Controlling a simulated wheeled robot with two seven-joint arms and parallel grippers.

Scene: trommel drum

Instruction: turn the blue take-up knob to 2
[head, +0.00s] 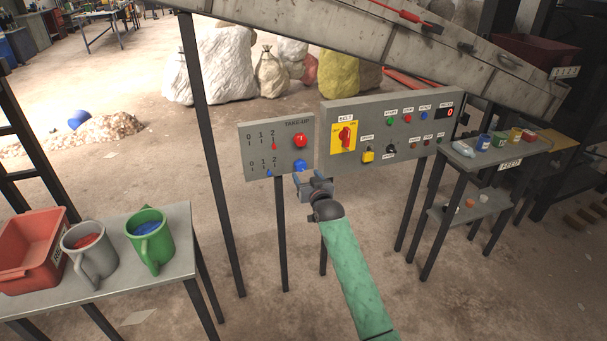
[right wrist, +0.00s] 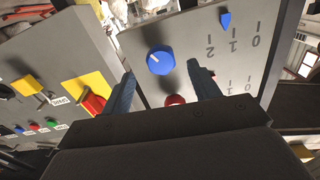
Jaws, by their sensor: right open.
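The blue take-up knob (right wrist: 160,60) is on the grey take-up panel (head: 253,140), at its lower right in the head view (head: 300,164). A pale mark shows on its face. A blue pointer (right wrist: 226,20) stands at the lower 0-1-2 scale, between 1 and 2 and nearer 1; it also shows in the head view (head: 269,173). My right gripper (head: 306,180) is open in front of the knob. In the right wrist view the knob appears between the fingertips (right wrist: 161,68), with gaps at both sides. How far the fingers reach around it, I cannot tell.
A red knob (head: 300,141) sits just above the blue one, with a red pointer (head: 274,147) near 2. The belt panel (head: 378,150) with its red-yellow switch (head: 344,136) is close on the right. A table with mugs (head: 150,240) stands at left.

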